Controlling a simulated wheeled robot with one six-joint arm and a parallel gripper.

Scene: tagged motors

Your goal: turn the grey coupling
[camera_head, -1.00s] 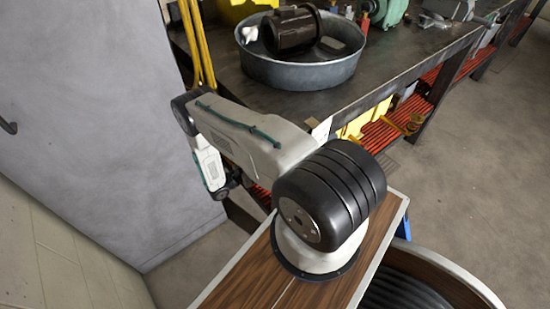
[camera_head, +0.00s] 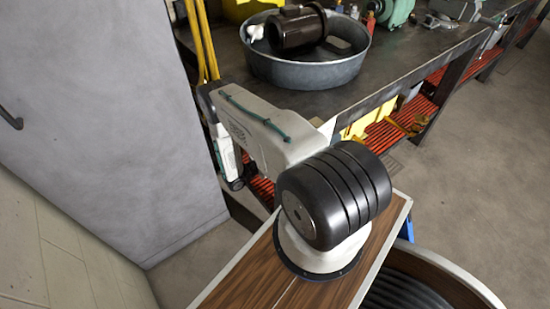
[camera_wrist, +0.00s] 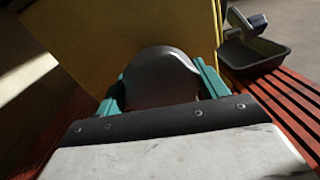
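In the wrist view, my gripper (camera_wrist: 161,70) has its two teal fingers apart. A dark grey, rounded thing (camera_wrist: 163,82) stands between them, close to both fingers; I cannot tell whether they press on it, or whether it is the grey coupling. In the head view my arm reaches down past the bench edge to the left, and the fingers are hidden. A dark brown motor (camera_head: 298,30) lies in a round grey metal tub (camera_head: 300,72) on the bench. A small white part (camera_head: 255,32) is beside it.
The bench (camera_head: 400,72) has a lower shelf of red slats (camera_head: 385,132), which also shows in the wrist view (camera_wrist: 288,108). A yellow surface (camera_wrist: 100,40) rises behind the rounded thing, with a dark bin (camera_wrist: 252,52) to the right. A grey cabinet (camera_head: 100,120) stands left of my arm.

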